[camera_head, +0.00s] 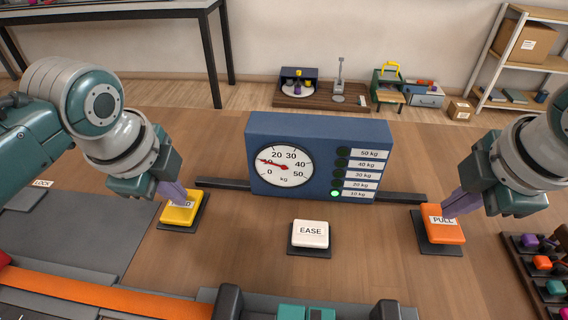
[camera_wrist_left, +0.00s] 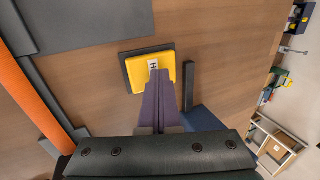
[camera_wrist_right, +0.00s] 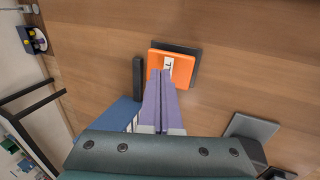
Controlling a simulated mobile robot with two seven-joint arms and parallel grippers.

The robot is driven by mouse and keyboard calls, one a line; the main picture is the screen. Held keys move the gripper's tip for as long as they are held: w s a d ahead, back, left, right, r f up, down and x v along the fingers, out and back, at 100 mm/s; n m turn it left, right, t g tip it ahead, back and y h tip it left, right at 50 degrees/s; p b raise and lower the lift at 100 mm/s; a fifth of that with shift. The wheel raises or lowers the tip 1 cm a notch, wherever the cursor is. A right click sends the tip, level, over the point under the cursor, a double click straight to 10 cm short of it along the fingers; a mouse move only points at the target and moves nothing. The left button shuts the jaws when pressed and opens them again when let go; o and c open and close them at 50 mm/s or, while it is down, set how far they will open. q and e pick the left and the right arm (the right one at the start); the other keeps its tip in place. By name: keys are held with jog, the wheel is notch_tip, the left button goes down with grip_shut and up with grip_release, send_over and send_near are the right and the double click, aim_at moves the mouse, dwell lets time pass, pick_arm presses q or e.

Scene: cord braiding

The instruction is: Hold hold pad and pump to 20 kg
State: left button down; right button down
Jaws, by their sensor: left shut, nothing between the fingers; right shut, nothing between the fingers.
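The yellow pad (camera_head: 180,212) lies on a dark base at the left; its label is partly covered by my left gripper (camera_head: 172,190). That gripper is shut and empty, its tips at the pad, also in the left wrist view (camera_wrist_left: 158,75). The orange PULL pad (camera_head: 442,229) is at the right. My right gripper (camera_head: 455,205) is shut and empty with its tips at this pad, also in the right wrist view (camera_wrist_right: 160,75). I cannot tell how firmly either presses. The blue gauge box (camera_head: 320,150) has its needle near 10 and the green lamp (camera_head: 335,193) lit beside 10 kg.
A white EASE pad (camera_head: 310,234) sits between the two pads. A dark bar (camera_head: 398,198) sticks out from each side of the gauge box. A tray of coloured pieces (camera_head: 530,262) is at the right edge. An orange strip (camera_head: 110,294) runs along the front left.

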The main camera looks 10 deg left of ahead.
jog(key=shift+f, duration=0.4)
jog(key=shift+f, duration=0.75)
jog(key=shift+r, duration=0.1)
jog(key=shift+r, duration=1.45)
jog(key=shift+r, duration=2.5)
